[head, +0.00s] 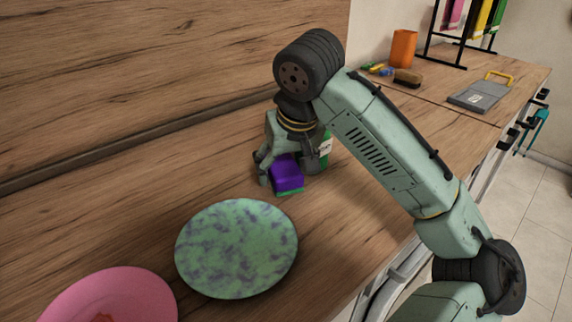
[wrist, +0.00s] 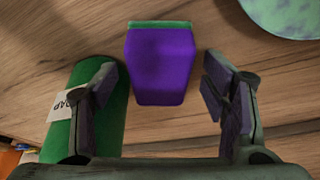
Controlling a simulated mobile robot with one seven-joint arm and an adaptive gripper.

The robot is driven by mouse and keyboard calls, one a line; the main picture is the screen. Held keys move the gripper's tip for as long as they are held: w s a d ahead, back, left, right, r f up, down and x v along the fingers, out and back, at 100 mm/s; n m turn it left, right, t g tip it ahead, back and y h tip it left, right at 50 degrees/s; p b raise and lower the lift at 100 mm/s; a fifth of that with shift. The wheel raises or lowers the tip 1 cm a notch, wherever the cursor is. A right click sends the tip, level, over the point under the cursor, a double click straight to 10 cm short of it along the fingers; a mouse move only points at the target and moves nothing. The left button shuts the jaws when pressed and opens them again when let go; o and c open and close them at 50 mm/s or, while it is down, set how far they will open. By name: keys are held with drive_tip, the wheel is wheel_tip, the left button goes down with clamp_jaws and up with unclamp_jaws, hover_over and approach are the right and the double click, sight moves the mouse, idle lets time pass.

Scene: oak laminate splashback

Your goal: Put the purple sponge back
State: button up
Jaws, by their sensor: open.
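The purple sponge (head: 287,173) has a green layer along one side and rests on the wooden counter. In the wrist view the sponge (wrist: 160,64) lies ahead of and between the fingers, with gaps to both sides. My gripper (head: 284,175) reaches down around it from above. In the wrist view my gripper (wrist: 168,90) is open, and no finger visibly touches the sponge. A green soap bottle (wrist: 88,110) with a white label lies beside the left finger in that view; in the head view the bottle (head: 325,148) is partly hidden behind my gripper.
A green and purple mottled plate (head: 236,248) is in front of the sponge. A pink plate (head: 110,298) is at the lower left. An orange cup (head: 403,48), a brush (head: 408,78), a grey dustpan (head: 480,96) and a black rack (head: 445,50) with hanging cloths stand farther along the counter.

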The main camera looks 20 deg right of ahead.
drive_tip(key=shift+r, duration=0.25)
drive_tip(key=v, duration=1.2)
drive_tip(key=shift+b, duration=0.35)
idle(0.5)
